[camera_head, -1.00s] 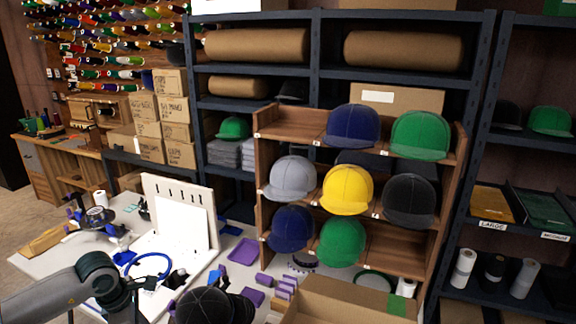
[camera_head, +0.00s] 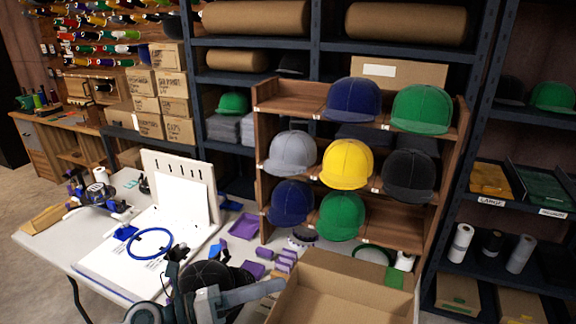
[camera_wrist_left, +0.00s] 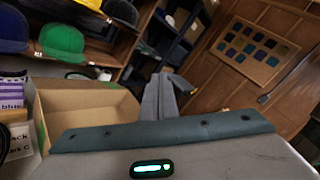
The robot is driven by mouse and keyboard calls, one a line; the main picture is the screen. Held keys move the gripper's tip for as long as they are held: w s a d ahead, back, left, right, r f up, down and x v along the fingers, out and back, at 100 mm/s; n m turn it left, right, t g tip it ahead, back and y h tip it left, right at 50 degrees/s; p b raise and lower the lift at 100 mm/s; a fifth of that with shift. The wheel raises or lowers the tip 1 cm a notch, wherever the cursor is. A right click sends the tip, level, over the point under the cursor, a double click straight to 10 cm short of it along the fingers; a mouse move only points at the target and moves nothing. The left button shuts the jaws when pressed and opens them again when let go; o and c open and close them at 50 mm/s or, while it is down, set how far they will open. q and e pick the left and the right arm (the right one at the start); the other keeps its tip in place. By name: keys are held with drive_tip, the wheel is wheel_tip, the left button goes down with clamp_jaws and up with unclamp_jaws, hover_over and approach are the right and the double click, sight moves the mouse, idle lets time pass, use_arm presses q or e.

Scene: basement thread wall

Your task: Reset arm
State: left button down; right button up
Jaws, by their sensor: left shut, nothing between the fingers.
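My left gripper (camera_head: 280,286) is low in the head view, its grey fingers pointing right, near the open cardboard box. In the left wrist view its fingers (camera_wrist_left: 165,96) are together with nothing between them. The cardboard box (camera_head: 340,290) stands at the front of the table and also shows left of the fingers in the wrist view (camera_wrist_left: 85,105). A black cap (camera_head: 205,274) on the table is partly hidden behind my left arm. My right gripper is not in view.
A wooden cubby rack (camera_head: 285,98) holds blue, green, grey, yellow and black caps. A white pegboard stand (camera_head: 180,175) and blue hoop (camera_head: 150,243) are on the table (camera_head: 60,245). Purple blocks (camera_head: 285,262) lie between arm and rack. Dark metal shelves (camera_head: 480,130) stand behind.

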use_arm(q)
drive_tip(key=w+a+r+n+t+y, duration=0.1)
drive_tip(key=w+a+n+t+y, duration=0.1)
drive_tip(key=a+n+t+y, duration=0.65)
drive_tip(key=w+a+r+n+t+y, duration=0.15)
drive_tip(key=n+t, duration=0.35)
drive_tip(key=n, duration=0.9)
drive_tip(key=s+a+f+n+g+y, duration=0.35)
drive_tip(key=a+f+n, duration=0.2)
drive_tip(key=f, duration=0.25)
drive_tip(key=s+a+f+n+g+y, duration=0.35)
drive_tip(key=f+n+y, duration=0.2)
drive_tip(key=f, duration=0.25)
drive_tip(key=s+f+n+g+h, duration=0.1)
drive_tip(key=s+f+n+g, duration=0.35)
drive_tip(key=s, duration=0.75)
drive_tip(key=s+f+n+g+h, duration=0.15)
drive_tip(key=s+f+g, duration=0.35)
drive_tip(key=s+f, duration=0.5)
drive_tip(key=s+f+g+b, duration=0.1)
drive_tip(key=s+f+b, duration=0.2)
drive_tip(key=f, duration=2.8)
drive_tip(key=s+a+f+g+b, duration=0.1)
drive_tip(key=s+a+f+b, duration=0.2)
drive_tip(key=s+f, duration=1.4)
wheel_tip(320, 180, down, 3)
drive_tip(key=shift+s+r+g, duration=0.1)
drive_tip(key=shift+s+g, duration=0.2)
drive_tip(key=shift+s, duration=0.05)
